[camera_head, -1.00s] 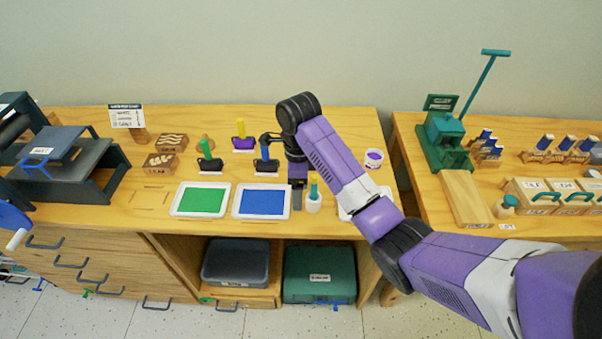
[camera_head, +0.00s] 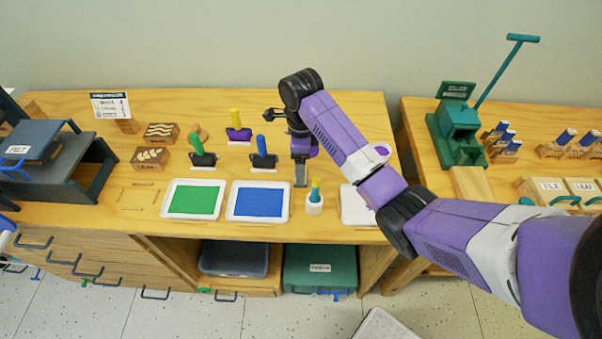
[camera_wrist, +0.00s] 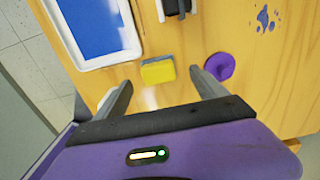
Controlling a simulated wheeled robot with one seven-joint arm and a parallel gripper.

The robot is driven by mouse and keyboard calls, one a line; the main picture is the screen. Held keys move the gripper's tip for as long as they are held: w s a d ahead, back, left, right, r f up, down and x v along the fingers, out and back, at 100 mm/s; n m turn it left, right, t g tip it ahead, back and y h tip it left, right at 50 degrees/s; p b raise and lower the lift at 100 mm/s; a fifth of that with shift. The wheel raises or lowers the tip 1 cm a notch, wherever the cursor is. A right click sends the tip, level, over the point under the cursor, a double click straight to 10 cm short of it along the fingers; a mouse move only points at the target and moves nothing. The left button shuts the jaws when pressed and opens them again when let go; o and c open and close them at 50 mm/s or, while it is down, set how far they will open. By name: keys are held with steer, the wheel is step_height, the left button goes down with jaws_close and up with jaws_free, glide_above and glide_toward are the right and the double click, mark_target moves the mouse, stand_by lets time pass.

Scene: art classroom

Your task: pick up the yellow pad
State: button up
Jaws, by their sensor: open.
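The yellow pad (camera_wrist: 157,71) is a small yellow block with a greyish band along one edge. It lies on the wooden tabletop in the wrist view, just ahead of the gap between my fingertips. My gripper (camera_wrist: 161,80) is open, with one finger to each side below the pad and nothing held. In the head view my gripper (camera_head: 301,178) points down over the table, right of the blue tray. I cannot pick out the pad for sure there; my gripper probably hides it.
The blue tray (camera_head: 259,201) is close on the left, and a white cup (camera_head: 314,207) stands close in front. A purple disc (camera_wrist: 220,66) lies near my right finger in the wrist view. A black-based stamp with a blue handle (camera_head: 262,152) stands behind the tray.

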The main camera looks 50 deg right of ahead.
steer(key=shift+s+a+f, duration=0.1)
steer(key=shift+f, duration=2.2)
steer(key=c, duration=1.5)
steer(key=shift+r, duration=0.15)
steer(key=shift+r, duration=0.55)
steer(key=shift+r+p, duration=3)
steer(key=shift+r, duration=6.35)
